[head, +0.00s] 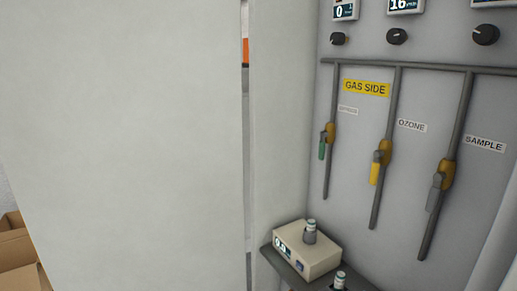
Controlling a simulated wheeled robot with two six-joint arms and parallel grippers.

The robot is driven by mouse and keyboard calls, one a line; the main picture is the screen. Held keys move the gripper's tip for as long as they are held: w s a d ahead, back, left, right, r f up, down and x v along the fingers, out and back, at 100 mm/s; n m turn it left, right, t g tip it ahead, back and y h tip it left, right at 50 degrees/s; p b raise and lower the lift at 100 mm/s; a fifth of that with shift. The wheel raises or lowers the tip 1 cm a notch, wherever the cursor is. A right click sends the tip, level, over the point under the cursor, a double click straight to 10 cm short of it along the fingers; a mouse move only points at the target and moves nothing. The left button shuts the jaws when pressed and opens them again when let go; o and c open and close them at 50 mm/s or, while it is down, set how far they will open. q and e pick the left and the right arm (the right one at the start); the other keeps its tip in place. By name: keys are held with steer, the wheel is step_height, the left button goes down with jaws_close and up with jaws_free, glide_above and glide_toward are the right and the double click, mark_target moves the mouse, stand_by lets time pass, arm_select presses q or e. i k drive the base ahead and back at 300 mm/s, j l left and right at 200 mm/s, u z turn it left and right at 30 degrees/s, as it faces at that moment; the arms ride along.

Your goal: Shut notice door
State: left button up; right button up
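A large plain pale panel (125,140), which looks like the door, fills the left half of the head view. It stands upright. No notice or handle shows on the face I see. A narrow gap runs down its right edge, beside a pale side wall (280,130) of the cabinet. A bit of orange and white (245,50) shows through the top of this gap. The cabinet's inside is exposed to the right. Neither of my grippers is in view.
The grey back panel (350,150) carries pipes, knobs, displays and a yellow GAS SIDE label (367,88). Green, yellow and grey valve handles hang on the pipes. A beige device (308,256) sits on a dark shelf below. Cardboard boxes (18,255) stand at lower left.

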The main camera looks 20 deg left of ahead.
mark_target(122, 156)
steer(key=k+j, duration=0.1)
steer(key=j, duration=0.25)
steer(key=j+z, duration=0.1)
steer(key=j, duration=0.3)
steer(key=k+j, duration=0.15)
steer(key=j, duration=0.2)
steer(key=k+j+z, duration=0.1)
steer(key=j, duration=0.25)
steer(key=k+j+z, duration=0.2)
steer(key=j, duration=0.3)
steer(key=j+z, duration=0.2)
steer(key=j, duration=0.3)
steer(key=k+j+z, duration=0.2)
steer(key=j, duration=0.25)
steer(key=k+j+z, duration=0.2)
steer(key=j, duration=0.25)
steer(key=k+j+z, duration=0.2)
steer(key=j, duration=0.25)
steer(key=k+j+z, duration=0.2)
steer(key=j, duration=0.15)
steer(key=i+j+z, duration=0.1)
steer(key=j+z, duration=0.3)
steer(key=j, duration=0.65)
steer(key=k+j+z, duration=0.1)
steer(key=j+z, duration=0.25)
steer(key=j, duration=0.7)
